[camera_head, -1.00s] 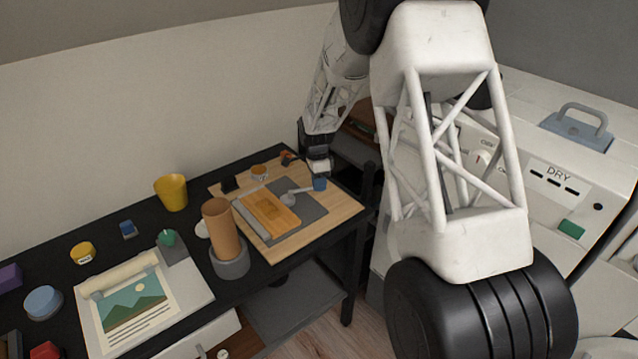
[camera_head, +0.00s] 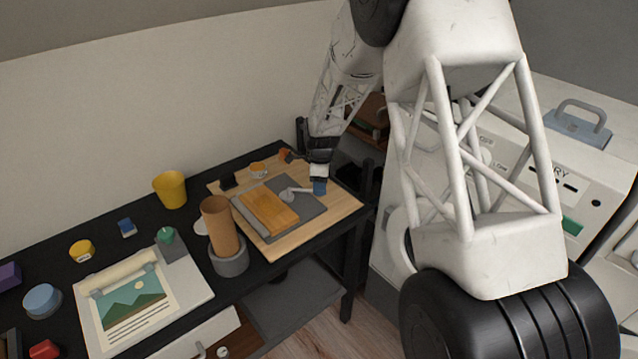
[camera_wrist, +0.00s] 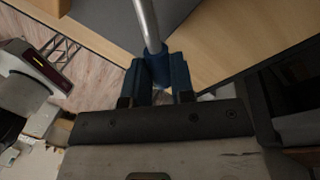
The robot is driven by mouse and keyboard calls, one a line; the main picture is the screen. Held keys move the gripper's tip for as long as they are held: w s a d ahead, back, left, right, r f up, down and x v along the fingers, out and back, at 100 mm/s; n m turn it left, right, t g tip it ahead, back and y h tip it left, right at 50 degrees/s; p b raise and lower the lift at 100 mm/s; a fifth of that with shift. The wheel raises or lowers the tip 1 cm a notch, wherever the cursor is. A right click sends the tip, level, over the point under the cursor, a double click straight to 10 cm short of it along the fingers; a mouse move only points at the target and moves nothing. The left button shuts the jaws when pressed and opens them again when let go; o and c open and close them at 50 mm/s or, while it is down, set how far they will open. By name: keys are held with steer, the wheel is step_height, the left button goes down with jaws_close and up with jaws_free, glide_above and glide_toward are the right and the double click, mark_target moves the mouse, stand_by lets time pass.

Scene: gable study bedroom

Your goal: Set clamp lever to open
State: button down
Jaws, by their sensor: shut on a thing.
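The clamp lever is a grey metal rod (camera_wrist: 147,22) with a blue grip (camera_head: 319,187), on a dark grey plate (camera_head: 313,209) on the wooden board. In the head view the rod (camera_head: 297,191) runs from a round pivot on the plate to the blue grip at the right. My gripper (camera_wrist: 159,82) is shut on the blue grip; in the wrist view its two blue fingers stand either side of the lever's end. In the head view my gripper (camera_head: 319,172) comes down onto the grip from above. An orange wooden block (camera_head: 268,208) lies left of the pivot.
The wooden board (camera_head: 345,204) lies at the right end of the black desk. A brown cylinder in a grey holder (camera_head: 229,262), a yellow cup (camera_head: 170,190) and a landscape print (camera_head: 133,309) stand or lie to the left. A white machine (camera_head: 568,155) stands at the right.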

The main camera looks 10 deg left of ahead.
steer(key=shift+s+m, duration=0.85)
steer(key=shift+m, duration=0.05)
steer(key=s+m, duration=0.2)
steer(key=shift+s+a+m+y, duration=0.1)
steer(key=shift+a+m+y, duration=0.15)
steer(key=shift+m+y, duration=0.15)
steer(key=shift+s+a+m, duration=0.2)
steer(key=shift+s+m, duration=0.25)
steer(key=shift+m, duration=0.15)
steer(key=shift+s+a+m, duration=0.2)
steer(key=shift+s+m, duration=0.25)
steer(key=shift+m, duration=0.15)
steer(key=shift+s+a+m+t+y, duration=0.35)
steer(key=shift+s+a+m, duration=0.3)
steer(key=shift+m, duration=0.45)
steer(key=shift+d, duration=0.1)
steer(key=c, duration=1)
jaws_free()
steer(key=shift+r, duration=0.2)
steer(key=shift+w+d+r, duration=0.15)
steer(key=shift+d+r, duration=0.05)
steer(key=shift+r, duration=1)
steer(key=shift+w+d+r, duration=0.15)
steer(key=shift+r, duration=1.1)
steer(key=shift+w+d+r, duration=0.15)
steer(key=shift+d+r, duration=0.05)
steer(key=shift+r, duration=1)
